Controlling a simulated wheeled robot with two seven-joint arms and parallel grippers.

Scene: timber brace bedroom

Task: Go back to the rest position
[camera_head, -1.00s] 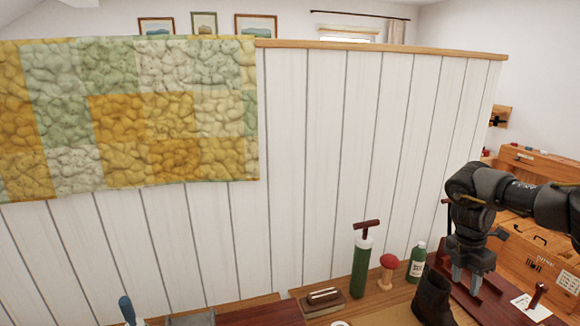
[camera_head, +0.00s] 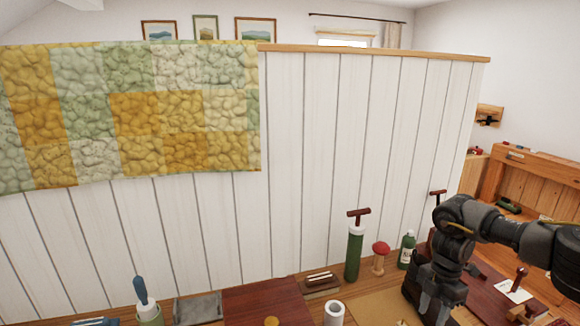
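My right gripper (camera_head: 436,300) hangs fingers-down at the lower right, in front of a dark boot on the workbench. Its two fingers look apart, with nothing seen held between them. The boot is largely hidden behind the gripper. My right arm comes in from the right edge. My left gripper is not in view.
A green pump (camera_head: 354,254), a red-topped wooden mushroom (camera_head: 380,257) and a green bottle (camera_head: 406,251) stand along the back of the bench. A brush (camera_head: 320,283), white cup (camera_head: 334,313) and blue-handled tool (camera_head: 140,289) are nearer. A plank partition (camera_head: 330,150) with a patchwork quilt (camera_head: 130,110) rises behind.

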